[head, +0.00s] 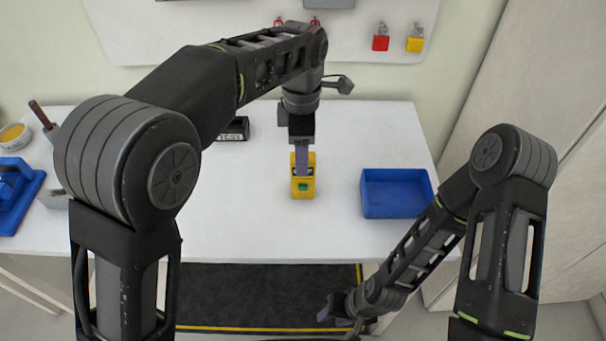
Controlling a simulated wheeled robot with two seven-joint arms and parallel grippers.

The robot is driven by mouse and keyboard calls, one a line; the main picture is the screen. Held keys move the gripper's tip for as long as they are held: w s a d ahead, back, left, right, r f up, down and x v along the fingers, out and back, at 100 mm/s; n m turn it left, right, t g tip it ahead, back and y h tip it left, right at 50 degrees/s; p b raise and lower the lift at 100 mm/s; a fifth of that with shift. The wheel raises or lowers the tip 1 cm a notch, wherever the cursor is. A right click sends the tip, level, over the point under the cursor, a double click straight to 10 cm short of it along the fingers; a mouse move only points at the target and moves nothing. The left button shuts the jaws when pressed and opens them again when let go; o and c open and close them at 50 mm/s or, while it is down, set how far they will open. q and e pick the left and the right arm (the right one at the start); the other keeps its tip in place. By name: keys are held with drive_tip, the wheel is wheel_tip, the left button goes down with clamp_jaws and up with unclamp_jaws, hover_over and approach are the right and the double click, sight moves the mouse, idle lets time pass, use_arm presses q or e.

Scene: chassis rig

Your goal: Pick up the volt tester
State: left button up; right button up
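The volt tester (303,188) looks to be the yellow handheld device with a green patch, on the white table near its middle. My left gripper (302,160) points down right over its far part, and a grey finger overlaps the device. The fingers are seen edge-on, so I cannot tell whether they are open or closed on it. My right gripper (334,316) is low in front of the table, above the dark mat, far from the device. Its fingers look apart and empty.
A blue tray (398,212) stands on the table to the right. A small dark box with lettering (235,130) is behind left of the device. Blue items (14,205) lie at the far left. Red (380,43) and yellow padlocks (415,44) hang on the back board. The table's front middle is clear.

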use_arm(q)
wheel_tip(320, 180, down, 5)
drive_tip(key=shift+w+d+f+p, duration=0.1)
drive_tip(key=shift+p, duration=0.55)
idle(0.3)
clamp_jaws()
idle(0.4)
